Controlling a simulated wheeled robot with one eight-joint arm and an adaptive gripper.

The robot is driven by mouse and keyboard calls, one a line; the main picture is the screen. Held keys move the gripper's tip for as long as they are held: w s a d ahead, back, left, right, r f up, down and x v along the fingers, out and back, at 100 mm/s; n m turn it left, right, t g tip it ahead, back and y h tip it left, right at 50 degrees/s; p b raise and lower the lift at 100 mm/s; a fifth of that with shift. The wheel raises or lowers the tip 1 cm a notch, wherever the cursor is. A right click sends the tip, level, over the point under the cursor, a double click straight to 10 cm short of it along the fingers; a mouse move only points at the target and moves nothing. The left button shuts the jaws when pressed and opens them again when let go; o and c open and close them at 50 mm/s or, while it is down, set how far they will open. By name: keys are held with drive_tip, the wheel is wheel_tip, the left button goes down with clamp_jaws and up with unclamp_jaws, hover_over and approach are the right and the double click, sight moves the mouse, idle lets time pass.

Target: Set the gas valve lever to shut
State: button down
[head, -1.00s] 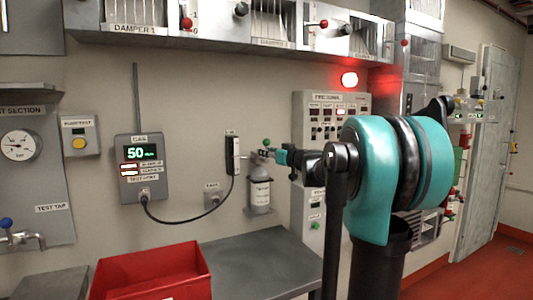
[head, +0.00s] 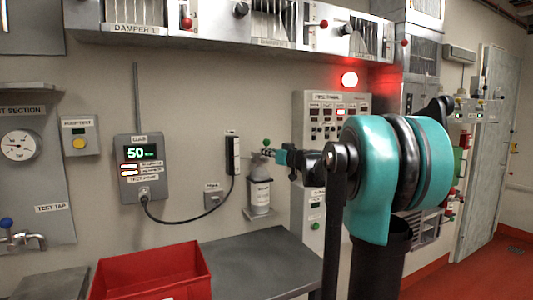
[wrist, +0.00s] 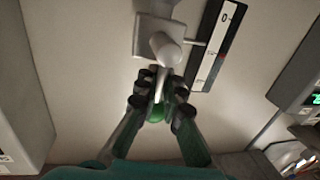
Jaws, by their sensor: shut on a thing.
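The gas valve lever (wrist: 163,84) is a pale bar running from a grey hub on a square valve body (wrist: 146,37). A green ball (wrist: 157,113) at its end shows between my fingers in the wrist view. My gripper (wrist: 160,88) is shut on the lever, with dark fingertips on either side. In the head view my gripper (head: 263,154) is at the wall, with a green ball (head: 266,142) just above the fingertips. The lever bar itself is too small to make out there. Beside the hub is a black and white marked strip (wrist: 209,60) with a round mark.
A grey gas bottle (head: 259,196) hangs below my gripper. A gas display (head: 139,160) reading 50 is to the left, its cable looping to a wall unit (head: 233,155). A red bin (head: 150,270) and grey bench (head: 265,265) stand below. A red lamp (head: 349,79) glows above.

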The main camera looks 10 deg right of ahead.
drive_tip(key=shift+d, duration=0.1)
drive_tip(key=shift+w+d+f+m+t+h, duration=0.2)
drive_tip(key=shift+d+f+m+t+h, duration=0.35)
drive_tip(key=shift+m, duration=2.8)
drive_tip(key=shift+w+d+f+m+t+h, duration=0.25)
drive_tip(key=shift+d+f+m+t, duration=0.35)
drive_tip(key=shift+m, duration=2.8)
drive_tip(key=shift+w+d+f+m+t+h, duration=0.1)
drive_tip(key=shift+d+f+m+t+h, duration=0.4)
drive_tip(key=shift+m, duration=2.85)
drive_tip(key=shift+f, duration=0.2)
drive_tip(key=c, duration=1.6)
unclamp_jaws()
drive_tip(key=shift+c, duration=0.2)
drive_tip(key=v, duration=1.2)
